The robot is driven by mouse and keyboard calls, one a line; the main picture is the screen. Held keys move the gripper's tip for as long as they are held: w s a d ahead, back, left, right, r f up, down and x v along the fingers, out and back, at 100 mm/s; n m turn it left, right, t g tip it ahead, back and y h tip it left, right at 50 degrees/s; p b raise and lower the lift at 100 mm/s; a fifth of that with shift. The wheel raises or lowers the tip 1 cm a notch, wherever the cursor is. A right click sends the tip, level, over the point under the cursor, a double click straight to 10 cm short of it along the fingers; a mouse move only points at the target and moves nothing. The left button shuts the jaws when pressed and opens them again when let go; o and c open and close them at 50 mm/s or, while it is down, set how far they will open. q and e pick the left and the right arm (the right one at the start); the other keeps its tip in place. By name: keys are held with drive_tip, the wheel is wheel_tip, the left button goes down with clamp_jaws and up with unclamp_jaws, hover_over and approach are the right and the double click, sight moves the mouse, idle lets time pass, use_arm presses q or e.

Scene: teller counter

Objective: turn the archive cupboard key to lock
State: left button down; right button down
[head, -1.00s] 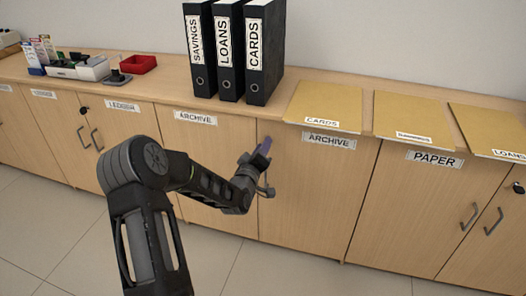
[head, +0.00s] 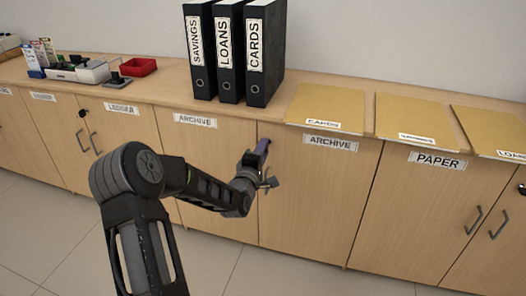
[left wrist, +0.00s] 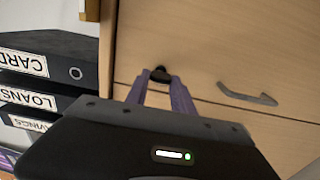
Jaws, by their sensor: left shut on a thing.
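The archive cupboard (head: 300,205) is a pale wood double-door unit under two ARCHIVE labels (head: 195,120). My left gripper (head: 262,148) is at the upper part of its doors, near the seam between them. In the left wrist view, its purple fingers (left wrist: 160,80) are closed on the small dark key (left wrist: 161,73) at the door face. The gripper hides the key in the head view, and the key's exact angle is hard to tell. A dark door handle (left wrist: 247,96) shows beside the fingers in the left wrist view. My right gripper is not in view.
Black binders (head: 230,52) stand on the counter above. Tan folders (head: 326,108) lie to their right. A red tray (head: 139,67) and stationery are at the left. The PAPER cupboard (head: 420,215) is at the right. Floor in front is clear.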

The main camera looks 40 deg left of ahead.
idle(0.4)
use_arm(q)
drive_tip(key=c, duration=1.1)
unclamp_jaws()
drive_tip(key=shift+s, duration=0.1)
drive_tip(key=p+v, duration=0.1)
drive_tip(key=v, duration=0.6)
drive_tip(key=shift+s+d, duration=0.1)
drive_tip(key=shift+s, duration=0.2)
